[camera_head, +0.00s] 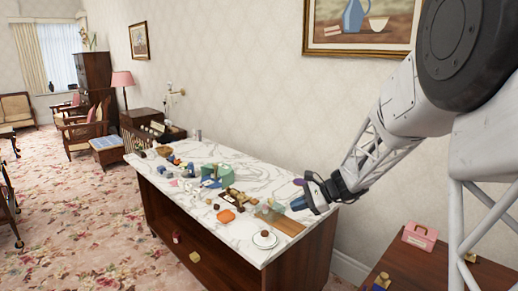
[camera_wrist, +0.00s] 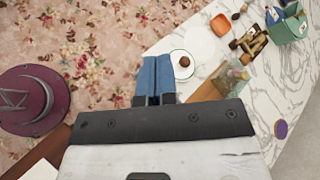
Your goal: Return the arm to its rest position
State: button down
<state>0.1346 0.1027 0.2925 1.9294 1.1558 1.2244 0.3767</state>
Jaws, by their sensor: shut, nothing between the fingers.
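My gripper (camera_head: 305,204) hangs at the near right end of a marble-topped counter (camera_head: 180,218), above or just beside its edge. In the wrist view its two blue fingers (camera_wrist: 155,78) are together with nothing between them. My arm reaches down to it from the upper right in the head view. Below the fingers the wrist view shows the counter edge and flowered carpet. The exact height of the gripper above the counter is hard to tell.
Near the gripper are a wooden board (camera_head: 290,227), a white plate (camera_head: 265,243) with a brown item, an orange dish (camera_head: 226,216) and a purple disc (camera_wrist: 281,130). A green container (camera_head: 217,173) stands farther back. A pink box (camera_head: 420,236) sits on a wooden table at right.

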jog(key=s+r+n+g+h, duration=0.1)
jog(key=s+r+n+h, duration=0.2)
jog(key=s, duration=0.7)
jog(key=s+r+n+h, duration=0.2)
jog(key=s+r+n, duration=0.1)
jog(key=s, duration=0.8)
jog(key=s+d+n+t+h, duration=0.1)
jog(key=s+d+n+h, duration=0.2)
jog(key=s, duration=0.7)
jog(key=s+d+n+t+h, duration=0.1)
jog(key=s+d+n+h, duration=0.2)
jog(key=s, duration=0.7)
jog(key=shift+s+r+n+h, duration=0.25)
jog(key=shift+r+n+h, duration=0.2)
jog(key=shift+n, duration=0.25)
